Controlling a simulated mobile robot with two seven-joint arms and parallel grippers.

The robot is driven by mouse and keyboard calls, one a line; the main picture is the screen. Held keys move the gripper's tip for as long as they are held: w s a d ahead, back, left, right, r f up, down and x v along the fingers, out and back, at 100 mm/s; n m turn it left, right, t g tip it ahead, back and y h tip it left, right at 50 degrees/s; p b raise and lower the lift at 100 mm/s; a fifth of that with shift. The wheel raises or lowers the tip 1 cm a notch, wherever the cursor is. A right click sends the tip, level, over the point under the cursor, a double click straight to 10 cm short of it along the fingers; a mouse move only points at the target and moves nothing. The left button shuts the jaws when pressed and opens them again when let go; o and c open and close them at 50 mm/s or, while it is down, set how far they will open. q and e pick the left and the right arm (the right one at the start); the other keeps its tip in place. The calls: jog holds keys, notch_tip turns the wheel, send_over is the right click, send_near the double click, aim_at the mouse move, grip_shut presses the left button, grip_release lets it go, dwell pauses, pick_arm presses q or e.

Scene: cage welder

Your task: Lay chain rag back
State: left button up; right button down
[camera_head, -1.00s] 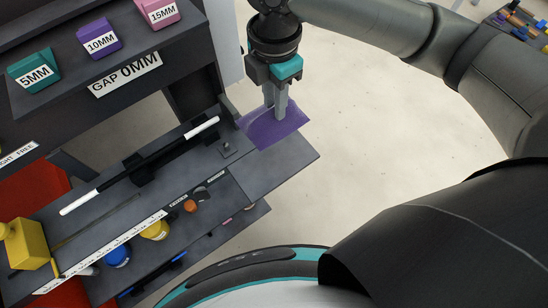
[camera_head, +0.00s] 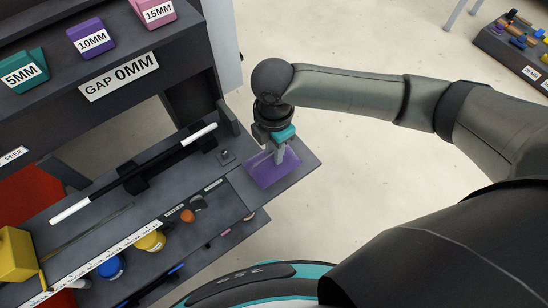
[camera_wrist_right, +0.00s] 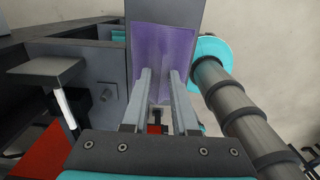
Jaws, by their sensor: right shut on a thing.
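A purple rag (camera_head: 266,175) is spread over the bare grey right end of the bench (camera_head: 305,163). My right gripper (camera_head: 280,160) points down at the rag and is shut on it. In the right wrist view the rag (camera_wrist_right: 178,42) lies broad and nearly flat beyond the fingertips (camera_wrist_right: 160,78), with a fold between them. I cannot tell whether the whole rag touches the bench or part hangs just above it. My left gripper is not in view.
A black rod with white ends (camera_head: 140,172) rests on supports along the bench. A yellow block (camera_head: 17,255) and a white ruler strip (camera_head: 110,257) are at left. Blocks labelled 5MM, 10MM and 15MM stand on the upper shelf. Open floor lies to the right.

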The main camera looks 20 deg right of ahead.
aim_at(271, 156)
jog(key=shift+f, duration=2.05)
jog(key=c, duration=0.7)
grip_release()
jog(key=shift+f+b, duration=0.25)
jog(key=shift+b, duration=0.2)
jog(key=r+p, duration=0.1)
jog(key=r, duration=0.4)
jog(key=r+p, duration=0.1)
jog(key=r, duration=0.4)
jog(key=r+p, duration=0.1)
jog(key=r, duration=0.4)
jog(key=shift+s+a+r, duration=0.1)
jog(key=shift+a+r, duration=0.15)
jog(key=shift+a, duration=0.05)
